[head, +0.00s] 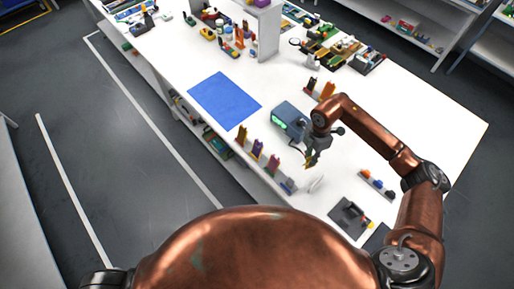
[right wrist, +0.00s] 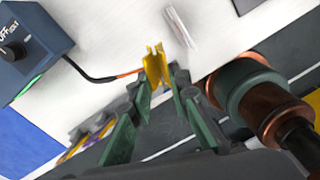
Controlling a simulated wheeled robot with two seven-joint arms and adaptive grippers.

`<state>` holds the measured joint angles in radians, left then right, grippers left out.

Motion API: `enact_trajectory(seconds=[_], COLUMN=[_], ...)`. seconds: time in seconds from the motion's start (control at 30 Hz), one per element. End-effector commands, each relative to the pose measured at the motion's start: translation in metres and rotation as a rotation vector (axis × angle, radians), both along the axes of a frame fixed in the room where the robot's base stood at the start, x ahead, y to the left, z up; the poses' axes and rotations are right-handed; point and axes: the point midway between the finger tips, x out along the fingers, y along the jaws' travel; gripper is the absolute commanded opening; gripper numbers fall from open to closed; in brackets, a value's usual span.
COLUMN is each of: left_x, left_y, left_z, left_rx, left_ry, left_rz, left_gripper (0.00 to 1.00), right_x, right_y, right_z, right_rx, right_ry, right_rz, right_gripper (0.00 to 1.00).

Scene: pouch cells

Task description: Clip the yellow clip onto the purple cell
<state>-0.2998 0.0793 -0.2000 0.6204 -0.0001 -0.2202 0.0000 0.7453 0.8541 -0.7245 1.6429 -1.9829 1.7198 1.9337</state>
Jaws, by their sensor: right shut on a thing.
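My right gripper (head: 311,163) is above the white table, in front of the blue-grey meter. In the right wrist view its green-padded fingers (right wrist: 163,85) are shut on the yellow clip (right wrist: 154,64). A black cable with an orange end runs from the meter box to the clip. Several upright cells stand in a row along the near table edge, left of the gripper. A purple one (head: 256,149) is among them. Purple and yellow parts (right wrist: 97,132) show small at lower left in the wrist view, partly hidden by the fingers. My left gripper is not in view.
The meter (head: 289,119) has a lit green display; its box also shows in the wrist view (right wrist: 32,45). A blue mat (head: 225,99) lies left. A white slip (head: 316,184), a small rack (head: 376,184) and a dark device (head: 348,216) are right.

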Motion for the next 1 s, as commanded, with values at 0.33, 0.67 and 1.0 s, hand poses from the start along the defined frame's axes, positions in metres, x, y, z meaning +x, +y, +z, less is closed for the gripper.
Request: enact_trajectory(seconds=[0.33,0.67,1.0], left_x=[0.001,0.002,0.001], left_y=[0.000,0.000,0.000], left_z=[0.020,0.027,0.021], left_rx=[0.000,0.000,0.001], left_ry=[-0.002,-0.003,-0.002], left_rz=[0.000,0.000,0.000], left_gripper=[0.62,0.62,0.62], right_x=[0.053,0.096,0.135], right_y=[0.062,0.111,0.155], right_z=[0.022,0.037,0.050], right_rx=[-0.010,-0.022,-0.031], right_ry=[0.081,0.149,0.208], right_rz=[-0.394,-0.729,-1.032], right_gripper=[0.00,0.00,0.00])
